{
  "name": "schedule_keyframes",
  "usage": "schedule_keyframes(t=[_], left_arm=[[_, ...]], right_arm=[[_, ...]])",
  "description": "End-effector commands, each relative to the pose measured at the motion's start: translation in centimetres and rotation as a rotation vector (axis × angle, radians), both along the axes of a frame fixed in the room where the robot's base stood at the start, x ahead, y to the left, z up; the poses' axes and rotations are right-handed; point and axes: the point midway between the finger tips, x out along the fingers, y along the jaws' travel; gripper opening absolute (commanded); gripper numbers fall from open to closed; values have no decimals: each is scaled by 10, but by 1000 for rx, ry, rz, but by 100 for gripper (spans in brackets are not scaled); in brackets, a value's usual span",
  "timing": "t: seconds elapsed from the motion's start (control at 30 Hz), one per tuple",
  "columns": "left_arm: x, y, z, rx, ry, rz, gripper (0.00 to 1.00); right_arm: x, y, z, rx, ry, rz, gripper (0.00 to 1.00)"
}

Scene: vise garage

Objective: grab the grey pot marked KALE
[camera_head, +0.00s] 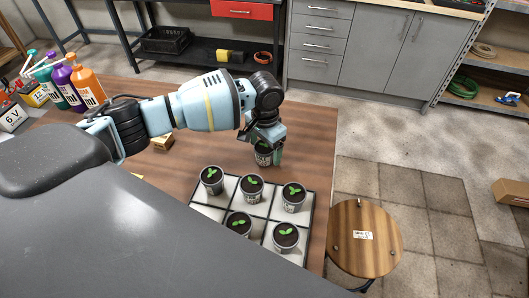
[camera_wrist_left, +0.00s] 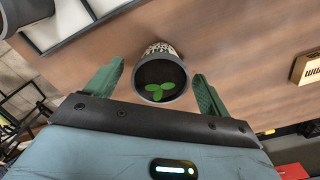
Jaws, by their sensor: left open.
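A small grey pot (camera_head: 263,158) with dark soil and a green seedling stands on the brown table beyond the tray's far edge. In the left wrist view the same pot (camera_wrist_left: 161,76) sits between the two green fingers; its lettering is too small to read. My left gripper (camera_head: 266,150) is open, with its fingers to either side of this pot and space between them and its rim. Several similar pots stand in the tray (camera_head: 206,211), such as one at its far left (camera_head: 211,178) and one at its right (camera_head: 293,197); their labels are unreadable. My right gripper is out of view.
A small gold block (camera_head: 163,142) lies left of the tray. A round wooden stool (camera_head: 365,255) stands right of the table. Bare tabletop lies right of the pot.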

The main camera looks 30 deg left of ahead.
Motion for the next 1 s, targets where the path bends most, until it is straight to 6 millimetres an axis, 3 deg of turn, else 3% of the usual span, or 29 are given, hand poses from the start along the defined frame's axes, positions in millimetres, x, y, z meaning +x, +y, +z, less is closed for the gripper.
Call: schedule_keyframes(t=[0.07, 0.4, 0.73, 1.0], left_arm=[[0, 0, 0, 0, 0, 0, 75], [0, 0, 1, 0, 0, 0, 30], [1, 0, 10, -1, -3, 0, 30], [1, 0, 58, -2, -7, -1, 30]], right_arm=[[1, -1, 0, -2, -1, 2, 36], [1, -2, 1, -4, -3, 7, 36], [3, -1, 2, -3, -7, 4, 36], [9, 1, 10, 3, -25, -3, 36]])
